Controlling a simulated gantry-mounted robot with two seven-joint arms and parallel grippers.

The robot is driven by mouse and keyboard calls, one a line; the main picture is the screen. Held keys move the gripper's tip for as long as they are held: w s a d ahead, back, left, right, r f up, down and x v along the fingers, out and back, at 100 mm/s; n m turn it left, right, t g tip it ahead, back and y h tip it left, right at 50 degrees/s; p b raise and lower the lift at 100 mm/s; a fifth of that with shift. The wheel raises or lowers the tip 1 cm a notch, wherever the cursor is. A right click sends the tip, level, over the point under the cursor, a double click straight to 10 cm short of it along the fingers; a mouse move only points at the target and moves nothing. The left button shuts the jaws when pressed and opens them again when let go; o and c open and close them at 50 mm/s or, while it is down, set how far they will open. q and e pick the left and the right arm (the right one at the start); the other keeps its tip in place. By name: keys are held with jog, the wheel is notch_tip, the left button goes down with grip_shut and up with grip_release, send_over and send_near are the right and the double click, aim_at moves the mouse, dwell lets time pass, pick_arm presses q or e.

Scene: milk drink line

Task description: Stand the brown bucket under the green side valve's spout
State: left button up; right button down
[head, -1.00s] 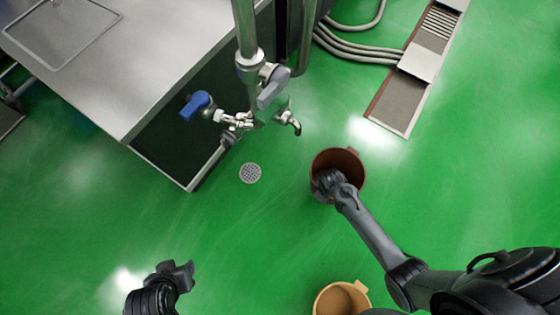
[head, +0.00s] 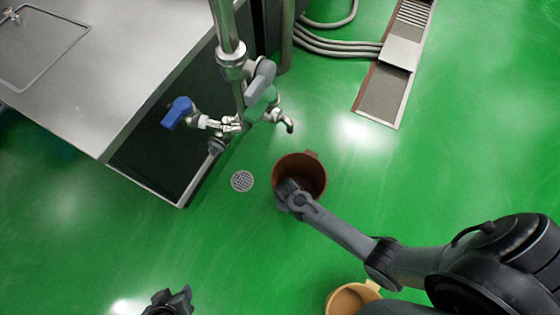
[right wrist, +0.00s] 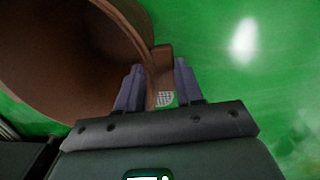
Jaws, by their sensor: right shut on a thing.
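The brown bucket (head: 312,172) is in the middle of the head view, below and slightly right of the green side valve's spout (head: 289,127) in the picture. The green side valve (head: 262,103) is on the vertical steel pipe. My right gripper (head: 290,188) is at the bucket's near left rim. In the right wrist view, its two fingers (right wrist: 157,88) are on either side of the wall of the bucket (right wrist: 75,50), shut on it. My left gripper (head: 178,300) is at the bottom edge of the head view, only partly seen; its finger gap is unclear.
A blue-handled valve (head: 178,113) sits left of the green one. A steel table (head: 95,80) fills the upper left. A round floor drain (head: 242,181) is left of the bucket. A tan bucket (head: 352,299) stands at the bottom. Floor right of the brown bucket is clear.

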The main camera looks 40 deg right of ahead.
jog(key=shift+w+a+f+b, duration=0.7)
jog(key=shift+a+f, duration=0.15)
jog(key=shift+a, duration=0.15)
pick_arm(q)
jog(key=f+b, duration=0.1)
jog(key=f, duration=0.1)
jog(key=f+b, duration=0.2)
jog(key=f, duration=0.1)
jog(key=shift+s+d+f, duration=0.15)
jog(key=shift+d+f, duration=0.05)
jog(key=shift+f, duration=0.15)
pick_arm(e)
notch_tip(320, 180, down, 4)
jog(key=shift+r, duration=0.1)
jog(key=c, duration=0.7)
grip_release()
pick_arm(q)
jog(key=shift+a, duration=0.15)
jog(key=shift+r, duration=0.1)
